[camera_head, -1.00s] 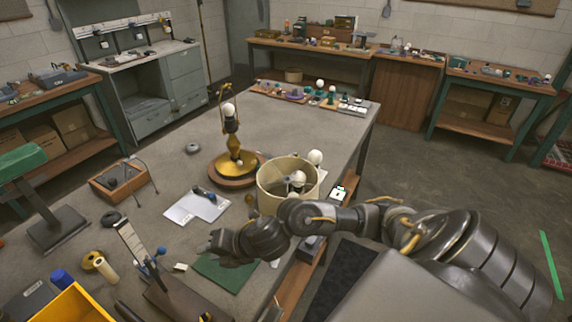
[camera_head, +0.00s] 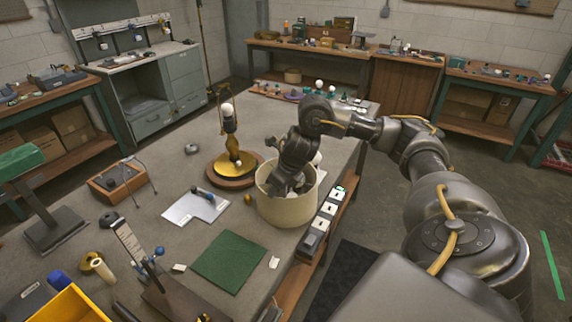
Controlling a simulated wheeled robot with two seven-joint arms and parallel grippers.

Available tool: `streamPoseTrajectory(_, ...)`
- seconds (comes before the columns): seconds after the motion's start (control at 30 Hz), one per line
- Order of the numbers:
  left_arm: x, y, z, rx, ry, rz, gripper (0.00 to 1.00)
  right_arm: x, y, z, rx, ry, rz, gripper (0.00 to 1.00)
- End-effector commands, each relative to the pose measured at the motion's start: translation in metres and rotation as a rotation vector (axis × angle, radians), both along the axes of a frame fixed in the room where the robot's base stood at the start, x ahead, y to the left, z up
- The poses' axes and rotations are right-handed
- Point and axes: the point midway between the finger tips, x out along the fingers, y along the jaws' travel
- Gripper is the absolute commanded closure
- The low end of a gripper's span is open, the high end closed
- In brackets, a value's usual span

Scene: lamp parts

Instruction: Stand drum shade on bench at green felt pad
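The cream drum shade (camera_head: 288,207) stands on the grey bench (camera_head: 185,237), right of the lamp. Its open top faces up. The green felt pad (camera_head: 230,261) lies bare on the bench, nearer to me and left of the shade. My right gripper (camera_head: 283,190) points down at the shade's open top, over or inside its near-left part. Its fingertips are dark and partly hidden, so I cannot tell whether they are open or touching the shade. My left gripper is not in view.
The brass lamp (camera_head: 236,160) on its round wooden base stands close behind and left of the shade. A switch strip (camera_head: 320,222) lines the right bench edge. A yellow bin (camera_head: 72,305) is at the front left.

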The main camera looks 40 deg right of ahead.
Motion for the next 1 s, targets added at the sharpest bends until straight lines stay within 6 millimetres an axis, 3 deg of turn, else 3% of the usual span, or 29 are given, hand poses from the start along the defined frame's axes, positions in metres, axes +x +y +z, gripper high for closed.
streamPoseTrajectory(0.13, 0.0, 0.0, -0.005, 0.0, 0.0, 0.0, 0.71, 0.008, 0.002, -0.023, 0.002, 0.003, -0.002, 0.71)
streamPoseTrajectory(0.37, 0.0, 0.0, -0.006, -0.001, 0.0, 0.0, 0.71, 0.012, 0.002, -0.03, 0.001, -0.001, -0.002, 0.71)
streamPoseTrajectory(0.47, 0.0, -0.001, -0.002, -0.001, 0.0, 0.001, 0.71, 0.013, 0.002, -0.034, 0.001, 0.002, -0.003, 0.71)
streamPoseTrajectory(0.8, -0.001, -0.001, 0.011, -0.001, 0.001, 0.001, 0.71, 0.03, 0.003, -0.075, 0.001, 0.001, -0.003, 0.71)
streamPoseTrajectory(1.0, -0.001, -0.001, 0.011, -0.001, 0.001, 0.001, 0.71, 0.031, 0.004, -0.078, 0.001, -0.002, -0.002, 0.71)
